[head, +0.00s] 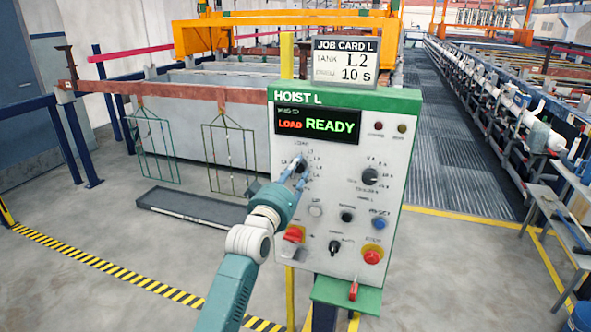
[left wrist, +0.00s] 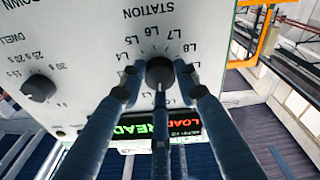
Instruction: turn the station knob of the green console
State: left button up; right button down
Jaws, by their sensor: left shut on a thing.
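The green console (head: 345,95), marked HOIST L, stands upright with a white panel. Its screen (head: 317,125) reads LOAD in red and READY in green. The station knob (left wrist: 159,73) is a round black knob, ringed by labels such as L4 to L8. My left gripper (left wrist: 160,82) is shut on the station knob, with fingers on both sides of it. In the head view the left gripper (head: 296,170) reaches the panel's upper left and largely covers the knob. My right gripper is not in view.
The dwell knob (head: 370,176) sits right of the station knob. A blue button (head: 379,223), a red button (head: 373,257) and a red switch (head: 294,233) are lower on the panel. A job card (head: 345,62) above reads L2, 10 s. Wire racks (head: 230,155) hang behind at left.

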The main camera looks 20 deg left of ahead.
pick_arm(q)
jog(key=shift+r+n+p, duration=0.2)
jog(key=shift+n+p, duration=0.1)
jog(key=shift+n, duration=0.9)
jog(key=o, duration=1)
jog(key=shift+o, duration=0.8)
jog(key=shift+f, duration=0.1)
jog(key=s+f, duration=0.1)
jog(key=s, duration=1.1)
jog(key=shift+a+f, duration=0.2)
jog(key=shift+a, duration=0.05)
